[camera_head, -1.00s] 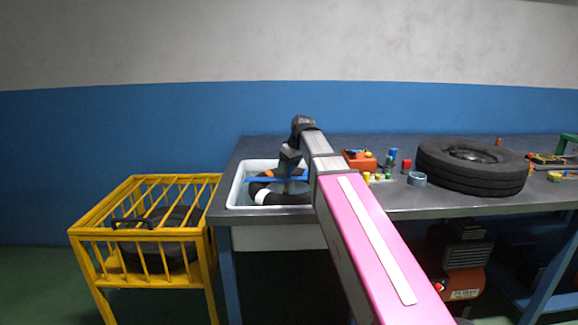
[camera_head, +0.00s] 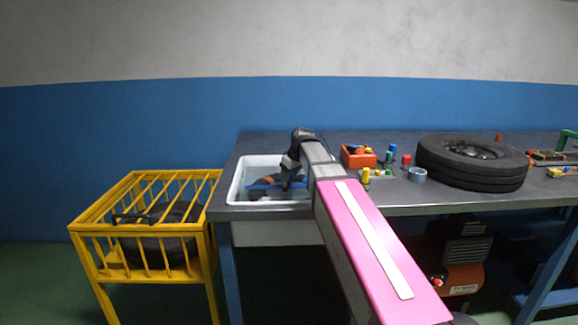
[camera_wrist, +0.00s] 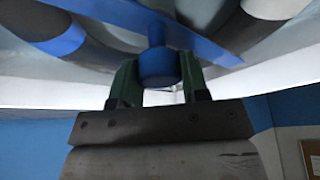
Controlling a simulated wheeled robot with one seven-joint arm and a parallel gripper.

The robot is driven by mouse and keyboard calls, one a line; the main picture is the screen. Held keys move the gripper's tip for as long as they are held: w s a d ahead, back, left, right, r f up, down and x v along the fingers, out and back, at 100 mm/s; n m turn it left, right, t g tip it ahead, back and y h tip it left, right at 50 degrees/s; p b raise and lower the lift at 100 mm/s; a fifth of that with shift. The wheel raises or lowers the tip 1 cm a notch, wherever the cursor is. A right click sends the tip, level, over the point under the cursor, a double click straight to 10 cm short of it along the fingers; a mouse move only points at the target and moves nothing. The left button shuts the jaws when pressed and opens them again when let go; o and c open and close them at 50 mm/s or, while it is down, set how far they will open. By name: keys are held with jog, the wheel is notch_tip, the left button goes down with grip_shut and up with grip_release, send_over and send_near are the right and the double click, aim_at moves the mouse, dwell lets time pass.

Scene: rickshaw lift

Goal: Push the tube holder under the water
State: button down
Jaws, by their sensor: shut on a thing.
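The tube holder (camera_head: 262,186) is a blue bar lying low across the inside of the white basin (camera_head: 233,186). In the wrist view its blue bar (camera_wrist: 205,45) runs across the top, with a round blue knob (camera_wrist: 158,66) beneath it. The green fingers of my gripper (camera_wrist: 158,82) are shut on this knob, one on each side. In the head view my arm reaches down into the basin. Dark curved parts of the tube (camera_wrist: 95,32) show around the bar in the wrist view. In the head view the tube is mostly hidden, and its exact depth in the water is unclear.
A yellow cage (camera_head: 150,235) with a tire inside stands left of the basin. On the grey bench (camera_head: 340,144), an orange box (camera_head: 357,157), small bottles, a tape roll (camera_head: 417,174) and a big tire (camera_head: 470,165) lie to the right. A compressor (camera_head: 460,265) sits below.

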jog(key=shift+s+f, duration=0.1)
jog(key=shift+f, duration=1.15)
jog(key=c, duration=0.6)
grip_release()
jog(key=shift+f, duration=0.1)
jog(key=shift+c, duration=0.2)
jog(key=v, duration=1.1)
